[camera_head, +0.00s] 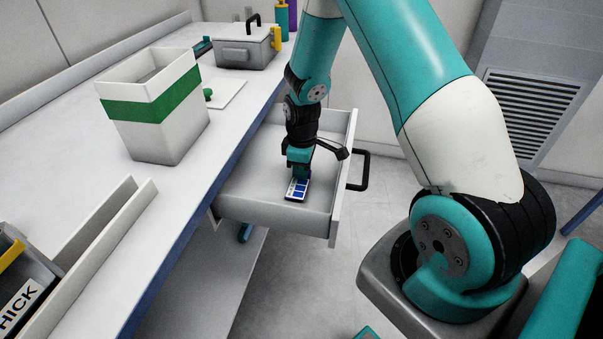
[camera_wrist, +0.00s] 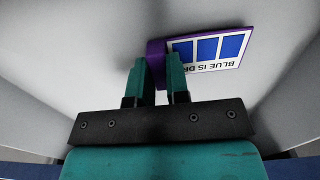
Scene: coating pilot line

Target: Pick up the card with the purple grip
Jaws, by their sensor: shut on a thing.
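The card (camera_wrist: 210,50) lies in the open drawer, with a white face, blue blocks and partly readable lettering, "BLUE IS DR…". Its purple grip (camera_wrist: 155,50) stands at its left end in the wrist view. My gripper (camera_wrist: 160,70) is shut on the purple grip, one teal finger on each side of it. In the head view the card (camera_head: 297,189) shows just below my gripper (camera_head: 300,172), near the drawer's front left part. The purple grip is hidden there by my gripper. I cannot tell whether the card touches the drawer floor.
The drawer (camera_head: 270,205) is pulled out, with walls around my gripper and a black handle (camera_head: 362,170) at right. On the bench (camera_head: 75,175) stand a white bin with a green band (camera_head: 150,108) and a grey lidded box (camera_head: 246,50). The rest of the drawer looks empty.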

